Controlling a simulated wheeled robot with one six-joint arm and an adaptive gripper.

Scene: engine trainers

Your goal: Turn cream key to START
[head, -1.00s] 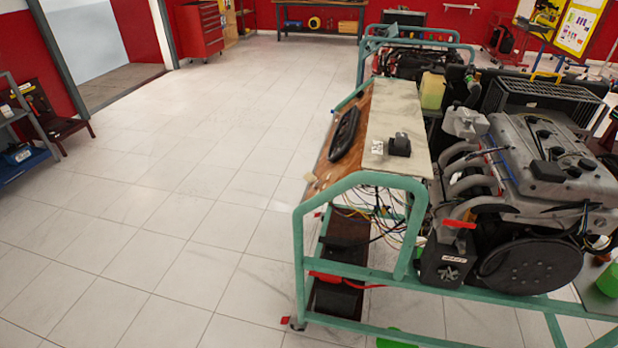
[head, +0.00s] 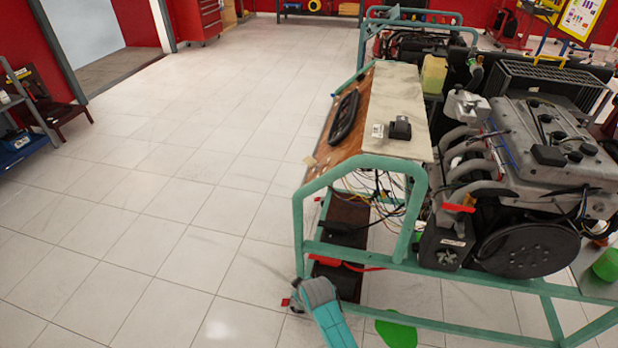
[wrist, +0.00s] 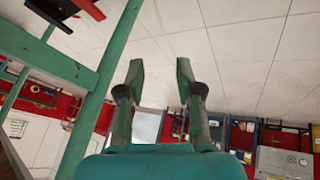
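A small cream piece (head: 311,161), which looks like the cream key, sits at the near left edge of the brown sloping panel (head: 343,150) on the green-framed engine stand. It is too small for me to tell its turn position or any START mark. My gripper (wrist: 159,72) shows in the wrist view with two fingers apart and nothing between them. In the head view, a teal and grey part of my arm (head: 322,305) is low in front of the stand, well below and apart from the panel. The key is not recognisable in the wrist view.
The stand's green tube frame (head: 299,235) rises close to my arm. Loose wires (head: 375,195) hang under the panel. The engine (head: 550,150) is on the right. Open tiled floor lies to the left. A green frame bar (wrist: 100,100) crosses the wrist view's left side.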

